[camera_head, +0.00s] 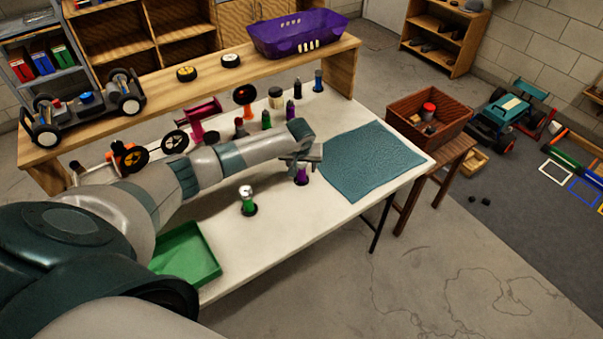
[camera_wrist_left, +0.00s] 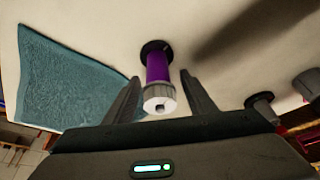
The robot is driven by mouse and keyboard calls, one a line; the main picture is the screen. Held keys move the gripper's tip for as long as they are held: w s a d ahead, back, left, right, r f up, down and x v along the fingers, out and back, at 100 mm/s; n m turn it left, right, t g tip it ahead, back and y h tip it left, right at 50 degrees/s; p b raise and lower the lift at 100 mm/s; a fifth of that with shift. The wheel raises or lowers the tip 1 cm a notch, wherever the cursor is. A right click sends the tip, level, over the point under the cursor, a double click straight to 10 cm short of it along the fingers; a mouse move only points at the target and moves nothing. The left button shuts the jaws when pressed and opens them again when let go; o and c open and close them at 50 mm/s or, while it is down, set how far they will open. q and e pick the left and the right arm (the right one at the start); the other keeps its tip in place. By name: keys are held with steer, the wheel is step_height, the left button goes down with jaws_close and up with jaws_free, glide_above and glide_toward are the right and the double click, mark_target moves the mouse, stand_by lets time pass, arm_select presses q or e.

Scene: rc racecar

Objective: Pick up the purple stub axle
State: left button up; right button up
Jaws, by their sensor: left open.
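The purple stub axle (camera_head: 302,178) stands upright on the white table, in a dark round base, below my left gripper. In the left wrist view the purple stub axle (camera_wrist_left: 158,68) points its grey, holed end toward the camera. My left gripper (camera_head: 301,160) is above it, partly covering it in the head view. In the wrist view the left gripper (camera_wrist_left: 160,80) is open, with one finger on each side of the axle and visible gaps. My right gripper does not show.
A green-and-silver part (camera_head: 247,201) stands nearer the front, by a green tray (camera_head: 186,254). Several coloured parts stand behind my arm. A teal mat (camera_head: 362,160) lies to the right, with bare table in front. A raised wooden shelf (camera_head: 210,88) runs along the back.

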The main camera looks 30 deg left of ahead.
arm_select(q)
steer(key=c, duration=1.1)
steer(key=shift+r, duration=0.15)
steer(key=shift+r+b, duration=0.3)
steer(key=shift+r, duration=0.2)
step_height(320, 180, up, 2)
steer(key=shift+w+r+b, duration=0.1)
steer(key=shift+r+b, duration=0.15)
steer(key=shift+b, duration=0.25)
steer(key=d+r+b, duration=0.3)
steer(key=d+r, duration=0.4)
steer(key=d, duration=0.4)
steer(key=shift+w+d+r, duration=0.15)
steer(key=shift+w+d, duration=0.2)
steer(key=shift+w, duration=0.05)
